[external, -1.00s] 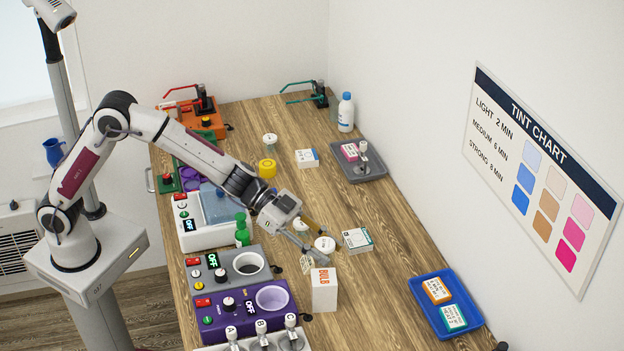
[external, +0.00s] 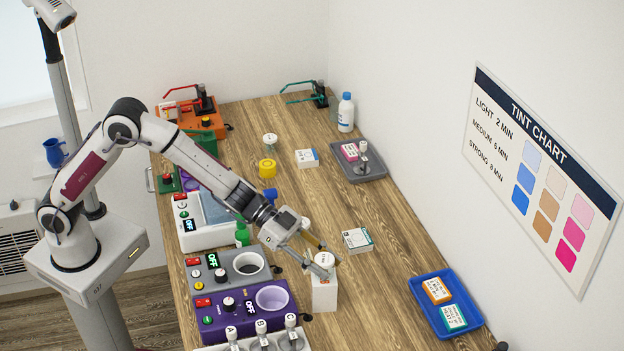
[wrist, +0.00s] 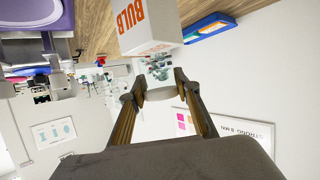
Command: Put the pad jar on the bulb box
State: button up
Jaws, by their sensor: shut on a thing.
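The bulb box (external: 324,295) is a white upright carton on the bench, with orange BULB lettering that shows in the wrist view (wrist: 146,28). The pad jar (external: 324,259) is a clear jar with a round white lid. My gripper (external: 322,264) is shut on it, one finger on each side, and the jar is upright over the top of the bulb box. In the wrist view the jar (wrist: 159,76) sits between the fingertips, right by the box. The jar hides most of the box top, so I cannot tell whether they touch.
A purple warmer (external: 246,310) and a grey warmer (external: 216,279) stand left of the box. A small white-and-teal carton (external: 357,240) lies behind right. A blue tray (external: 468,322) with two small packs is at the right. The bench between box and tray is clear.

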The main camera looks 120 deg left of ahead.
jog(key=shift+f, duration=0.25)
jog(key=shift+f, duration=0.1)
jog(key=o, duration=1.1)
jog(key=shift+s+r, duration=0.3)
jog(key=d+v, duration=0.1)
jog(key=v, duration=1)
jog(key=shift+s+a, duration=0.2)
jog(key=shift+a, duration=0.3)
